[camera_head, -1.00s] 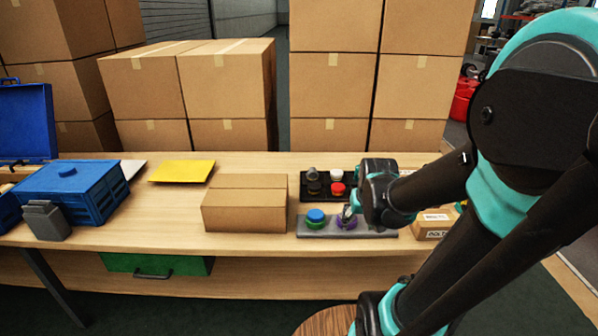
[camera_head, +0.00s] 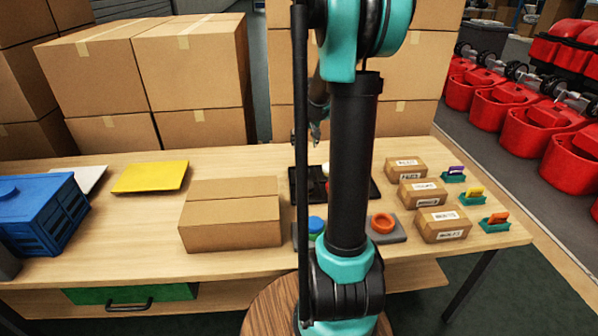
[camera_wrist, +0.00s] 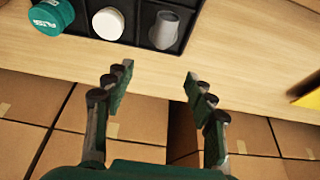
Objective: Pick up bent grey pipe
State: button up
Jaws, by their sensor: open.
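A grey, tapered pipe-like piece (camera_wrist: 165,30) stands in a compartment of the black tray (camera_wrist: 136,42) in the wrist view. It looks like the grey pipe, but its bend is not clear from here. A white round piece (camera_wrist: 108,23) and a teal-capped piece (camera_wrist: 50,14) sit beside it. My gripper (camera_wrist: 158,85) is open and empty, its fingers apart, with the tray beyond the fingertips. In the head view my gripper (camera_head: 316,132) is above the back of the table, near the tray (camera_head: 376,189). My arm hides much of the tray and the grey piece there.
A cardboard box (camera_head: 230,215) stands left of the tray. Small labelled boxes (camera_head: 447,224) and teal holders (camera_head: 495,222) stand on the right. A grey base with an orange ring (camera_head: 382,223) is in front. Tall carton stacks (camera_head: 195,75) stand close behind the table (camera_head: 130,240).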

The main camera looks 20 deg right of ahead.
send_over(303, 163)
jog(key=s, duration=0.1)
notch_tip(303, 163, down, 8)
jog(key=shift+s+r, duration=0.1)
jog(key=shift+r, duration=0.15)
jog(key=shift+s+a+x, duration=0.1)
jog(key=shift+s+x, duration=0.05)
jog(key=shift+x, duration=1.45)
jog(key=shift+s+a+x, duration=0.1)
jog(key=shift+s+x, duration=0.05)
jog(key=shift+x, duration=1.4)
jog(key=shift+f, duration=0.1)
grip_shut()
